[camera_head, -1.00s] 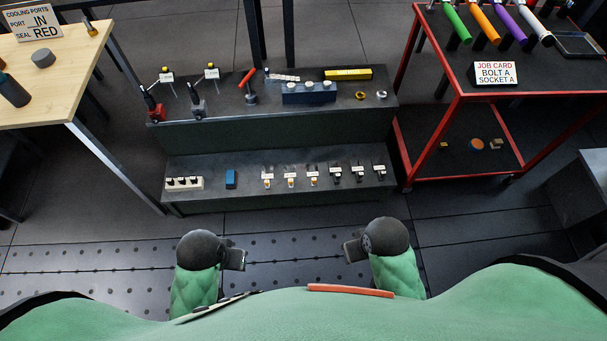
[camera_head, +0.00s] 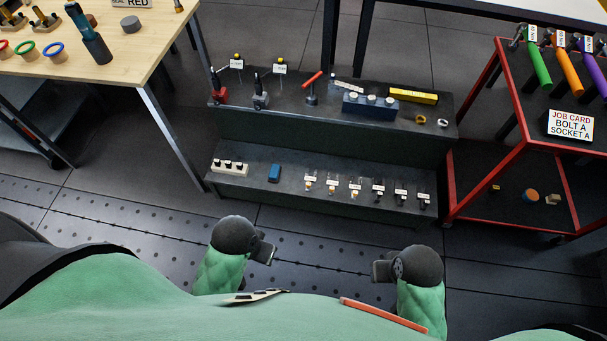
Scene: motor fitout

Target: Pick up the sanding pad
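I cannot tell for certain which thing is the sanding pad. A round orange-brown disc (camera_head: 531,195) lies on the lower shelf of the red cart at the right. My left gripper (camera_head: 266,253) and my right gripper (camera_head: 382,270) are close to my body, above the floor and apart from all of these. Their fingers are too small and turned to show a gap. Nothing is visibly held.
The dark stepped bench (camera_head: 230,135) ahead carries tools, a yellow box (camera_head: 413,96) and small labelled parts. The wooden table (camera_head: 150,60) holds a teal-black tool and coloured rings. The red cart (camera_head: 487,165) bears coloured-handled tools and a job card (camera_head: 570,125). Floor before the bench is clear.

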